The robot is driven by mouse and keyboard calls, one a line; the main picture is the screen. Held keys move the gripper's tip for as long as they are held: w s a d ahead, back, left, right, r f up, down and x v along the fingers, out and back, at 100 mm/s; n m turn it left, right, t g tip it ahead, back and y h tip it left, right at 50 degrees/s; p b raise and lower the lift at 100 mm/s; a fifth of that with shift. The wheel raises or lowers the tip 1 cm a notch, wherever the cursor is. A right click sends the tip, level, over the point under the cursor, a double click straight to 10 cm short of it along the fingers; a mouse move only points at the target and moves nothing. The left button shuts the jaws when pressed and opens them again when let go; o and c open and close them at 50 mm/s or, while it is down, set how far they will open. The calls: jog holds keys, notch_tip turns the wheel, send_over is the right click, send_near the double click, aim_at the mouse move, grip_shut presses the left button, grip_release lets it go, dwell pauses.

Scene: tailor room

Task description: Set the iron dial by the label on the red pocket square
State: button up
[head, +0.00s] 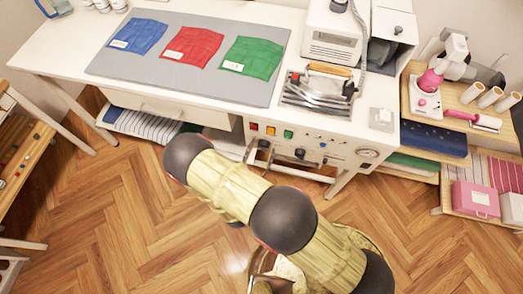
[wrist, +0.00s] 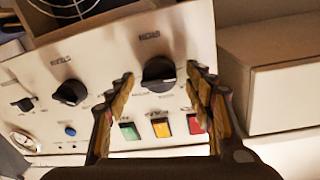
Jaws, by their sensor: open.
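The red pocket square (head: 193,45) lies flat on a grey mat between the blue and green squares. Its small white label (head: 173,56) is too small to read. The iron (head: 320,88) rests on the table above a white control panel (head: 345,153). In the wrist view the panel appears upside down, with a large black dial (wrist: 158,74) in the middle and a second black dial (wrist: 69,92) to its left. My gripper (wrist: 160,82) is open, its fingers on either side of the middle dial. Whether they touch it is unclear.
Green, yellow and red buttons (wrist: 162,126) sit close by the middle dial on the panel. A blue button and a round gauge (wrist: 25,141) are farther left. A drawer front (wrist: 285,95) stands right of the panel. Wood floor (head: 100,210) is clear on the left.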

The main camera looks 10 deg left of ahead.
jog(key=shift+w, duration=0.1)
jog(key=shift+c, duration=1.1)
jog(key=c, duration=0.9)
